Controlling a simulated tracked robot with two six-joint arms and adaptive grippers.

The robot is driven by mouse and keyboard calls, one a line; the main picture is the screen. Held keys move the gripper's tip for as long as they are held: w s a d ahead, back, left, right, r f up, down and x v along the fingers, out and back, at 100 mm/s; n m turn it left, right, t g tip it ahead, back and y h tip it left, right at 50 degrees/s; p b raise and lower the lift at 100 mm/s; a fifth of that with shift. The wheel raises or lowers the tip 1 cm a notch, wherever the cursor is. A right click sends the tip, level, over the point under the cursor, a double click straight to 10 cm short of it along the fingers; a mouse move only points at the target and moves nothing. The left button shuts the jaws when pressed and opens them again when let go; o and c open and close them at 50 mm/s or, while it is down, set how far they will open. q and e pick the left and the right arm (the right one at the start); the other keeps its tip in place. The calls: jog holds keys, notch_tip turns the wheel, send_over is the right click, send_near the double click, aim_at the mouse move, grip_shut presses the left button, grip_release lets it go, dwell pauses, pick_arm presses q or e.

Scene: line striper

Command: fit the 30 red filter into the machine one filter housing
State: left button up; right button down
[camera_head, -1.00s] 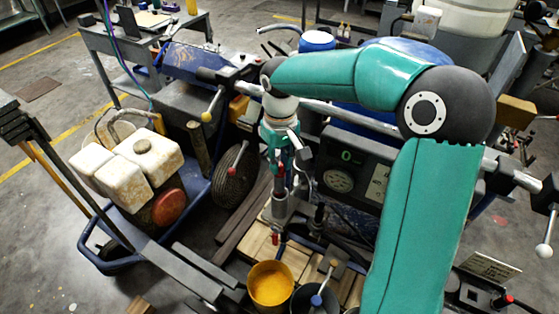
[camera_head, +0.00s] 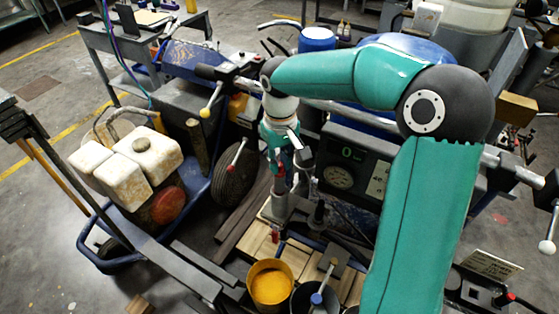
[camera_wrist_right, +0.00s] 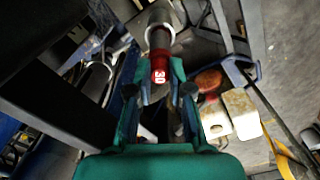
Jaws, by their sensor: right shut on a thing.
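My right gripper (camera_wrist_right: 158,92) points down and is shut on the red filter (camera_wrist_right: 159,68), which bears a white "30". In the wrist view, the filter's far end lines up with a grey cylindrical filter housing (camera_wrist_right: 158,17); I cannot tell how far it is inside. In the head view, my right gripper (camera_head: 279,160) is directly above the grey housing (camera_head: 279,206), which stands upright on the machine, and the filter is mostly hidden by the gripper. The left gripper is not in view.
A yellow-filled bucket (camera_head: 270,284) and a dark bucket (camera_head: 314,301) stand in front of the housing. A gauge panel (camera_head: 347,160) is close on the right, a black wheel (camera_head: 236,178) on the left. White jugs (camera_head: 127,162) are farther left.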

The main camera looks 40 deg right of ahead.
aim_at(280, 183)
jog(key=shift+f+b, duration=3.2)
jog(key=shift+f, duration=0.95)
dwell(1.0)
jog(key=c, duration=0.7)
grip_release()
jog(key=shift+o, duration=0.2)
jog(key=shift+r, duration=0.15)
jog(key=shift+r+p, duration=2.95)
jog(key=shift+r, duration=0.45)
